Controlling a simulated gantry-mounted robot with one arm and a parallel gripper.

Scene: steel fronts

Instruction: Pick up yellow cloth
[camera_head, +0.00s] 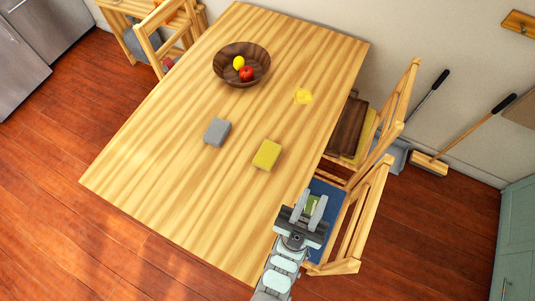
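A yellow block (267,154), thicker and box-like, lies nearer on the same table. My gripper (311,207) is beyond the table's right edge, over the blue chair seat (325,190), well apart from both yellow things. Its two fingers stand apart. A small green patch (313,204) shows between them; I cannot tell whether it lies on the seat below.
A grey block (217,132) lies left of the yellow block. A brown bowl (229,72) with a yellow and a red fruit stands at the table's far end. Wooden chairs (350,225) line the right side. The table's near half is clear.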

